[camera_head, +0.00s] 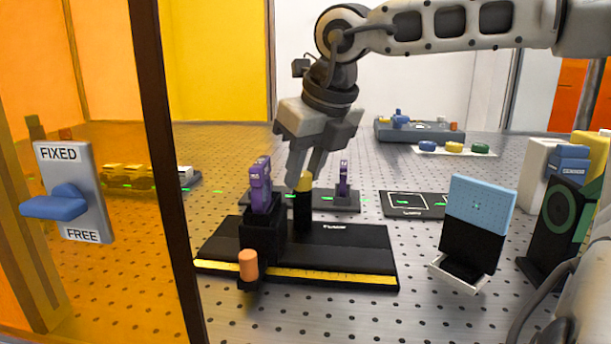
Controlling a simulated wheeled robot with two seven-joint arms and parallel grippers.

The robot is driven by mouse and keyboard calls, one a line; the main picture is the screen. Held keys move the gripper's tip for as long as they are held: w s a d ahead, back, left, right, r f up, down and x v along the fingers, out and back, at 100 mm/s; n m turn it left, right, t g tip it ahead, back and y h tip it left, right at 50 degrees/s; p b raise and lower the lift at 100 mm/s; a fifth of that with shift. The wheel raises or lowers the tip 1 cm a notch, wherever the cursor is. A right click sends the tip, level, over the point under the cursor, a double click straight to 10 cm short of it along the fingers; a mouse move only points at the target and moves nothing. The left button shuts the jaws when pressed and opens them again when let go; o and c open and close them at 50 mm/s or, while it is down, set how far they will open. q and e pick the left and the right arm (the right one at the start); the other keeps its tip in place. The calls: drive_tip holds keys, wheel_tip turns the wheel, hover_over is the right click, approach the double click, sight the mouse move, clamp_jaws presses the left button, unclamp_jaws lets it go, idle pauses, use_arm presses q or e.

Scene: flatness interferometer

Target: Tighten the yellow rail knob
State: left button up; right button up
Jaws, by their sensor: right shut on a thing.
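The yellow rail knob (304,183) is a small yellow cap on top of an upright black post. The post stands on a black rail base (350,262) with a yellow scale strip along its front edge. My right gripper (303,173) points down from above and is shut on the yellow knob, with its fingers at the knob's sides. The fingers partly hide the knob's upper part. A black carriage (262,238) with a purple piece (261,185) on top and an orange knob (248,265) in front stands just left of the post. My left gripper is not in view.
An orange see-through panel with a dark post (165,170) and a FIXED/FREE blue lever (58,204) stands at left. A light-blue and black block (478,205) stands at right. Another purple piece (343,178) and a grey unit (420,131) are behind. Perforated tabletop is bare in front.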

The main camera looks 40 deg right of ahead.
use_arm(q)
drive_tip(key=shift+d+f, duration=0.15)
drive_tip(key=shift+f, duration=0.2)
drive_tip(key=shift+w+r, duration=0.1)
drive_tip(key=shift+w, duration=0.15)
use_arm(e)
drive_tip(key=o, duration=1)
drive_tip(key=shift+r, duration=0.1)
use_arm(q)
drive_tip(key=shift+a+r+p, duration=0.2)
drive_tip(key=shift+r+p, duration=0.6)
drive_tip(key=shift+p, duration=0.4)
use_arm(e)
drive_tip(key=v, duration=1.5)
drive_tip(key=shift+r, duration=0.4)
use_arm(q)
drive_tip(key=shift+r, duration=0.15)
use_arm(e)
drive_tip(key=shift+s, duration=0.1)
